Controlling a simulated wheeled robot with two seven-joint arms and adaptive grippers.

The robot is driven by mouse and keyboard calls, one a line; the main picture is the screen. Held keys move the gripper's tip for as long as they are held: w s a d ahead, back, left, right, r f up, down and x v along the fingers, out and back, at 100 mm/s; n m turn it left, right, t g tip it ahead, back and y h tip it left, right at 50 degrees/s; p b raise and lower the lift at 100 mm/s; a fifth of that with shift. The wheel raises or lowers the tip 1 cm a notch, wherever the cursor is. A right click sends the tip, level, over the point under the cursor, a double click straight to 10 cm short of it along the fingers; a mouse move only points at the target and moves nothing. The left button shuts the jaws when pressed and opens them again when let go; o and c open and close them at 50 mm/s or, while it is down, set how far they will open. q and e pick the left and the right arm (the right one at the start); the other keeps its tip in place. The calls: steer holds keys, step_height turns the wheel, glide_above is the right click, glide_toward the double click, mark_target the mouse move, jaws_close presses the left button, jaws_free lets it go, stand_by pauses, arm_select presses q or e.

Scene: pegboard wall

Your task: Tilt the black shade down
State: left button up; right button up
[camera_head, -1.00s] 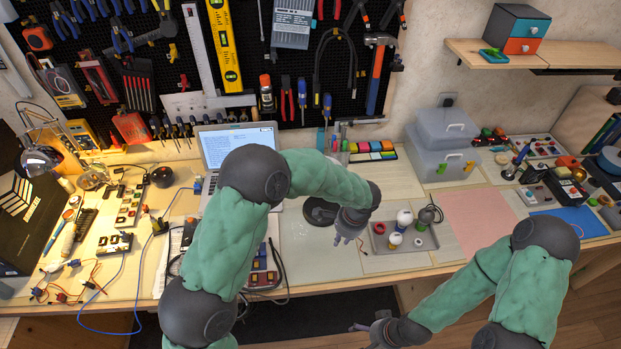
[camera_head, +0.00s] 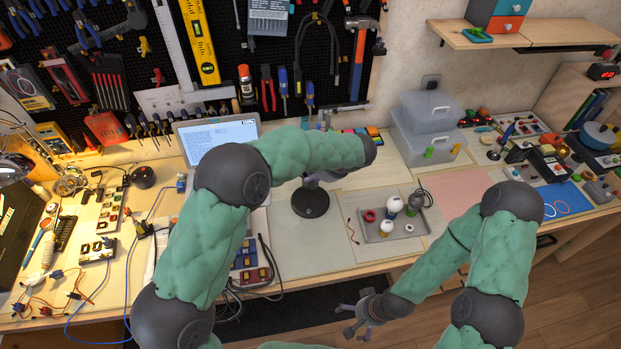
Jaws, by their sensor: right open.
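A round black base (camera_head: 310,203) stands on the workbench, partly below my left arm. A shade that might belong to it is hidden behind that arm. My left gripper (camera_head: 318,180) is just above the base, mostly covered by my own green forearm, and its fingers are too small and blurred to read. My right gripper (camera_head: 360,316) is open and empty, in front of the bench edge and lower than the benchtop. At the far left edge a shiny dark lamp head (camera_head: 12,168) is cut off by the frame.
A grey tray (camera_head: 405,230) with light bulbs lies right of the base. An open laptop (camera_head: 218,136) stands behind my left arm. Grey plastic boxes (camera_head: 428,125) stand at the back right. The pink mat (camera_head: 459,190) is bare. Wires and boards crowd the left.

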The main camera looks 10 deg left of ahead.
arm_select(q)
steer(key=shift+x, duration=1.3)
steer(key=shift+c, duration=0.3)
jaws_close()
steer(key=shift+s+f+b, duration=0.1)
steer(key=shift+b, duration=0.55)
steer(key=shift+s+d+f+n+t+y+b, duration=0.1)
steer(key=shift+s+f+n+t+y+b, duration=0.55)
steer(key=shift+b, duration=2.45)
steer(key=shift+w+d+f+m+t+y+b, duration=0.15)
steer(key=shift+f+t+b, duration=0.95)
steer(key=shift+b, duration=1.95)
steer(key=shift+s+a+f+n+t+y+b, duration=0.1)
steer(key=shift+s+f+n+t+y+b, duration=0.3)
steer(key=shift+t+b, duration=1.85)
